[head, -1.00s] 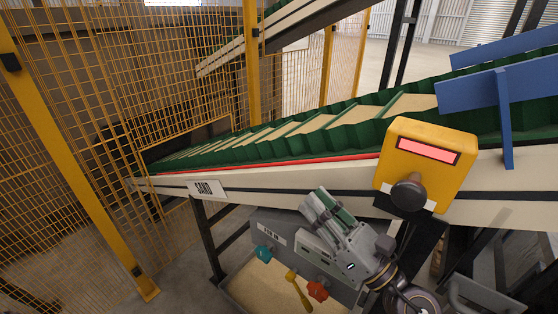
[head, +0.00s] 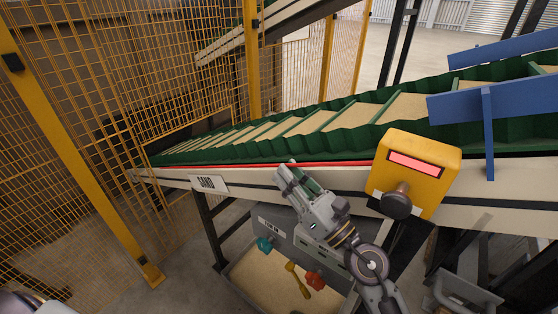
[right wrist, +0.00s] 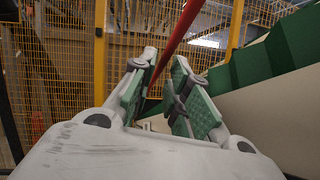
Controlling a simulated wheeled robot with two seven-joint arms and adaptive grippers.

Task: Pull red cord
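The red cord (head: 232,165) runs along the side of the conveyor, just under the green belt edge. My right gripper (head: 286,171) is at the cord, in front of the conveyor's pale side rail. In the right wrist view the gripper (right wrist: 163,62) has its two green-padded fingers apart. The red cord (right wrist: 178,32) there runs down from the top edge toward the gap between the fingertips, its lower part partly hidden by the left finger. I cannot tell whether it touches a finger. My left gripper is not in view; only a pale rounded part of me shows at the bottom left.
A yellow box (head: 420,172) with a pink panel and dark knob sits on the rail, right of my gripper. Blue bars (head: 488,105) stand at the right. Below are a sand bin (head: 262,283) and coloured handles (head: 296,280). Yellow mesh fencing (head: 80,130) closes the left.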

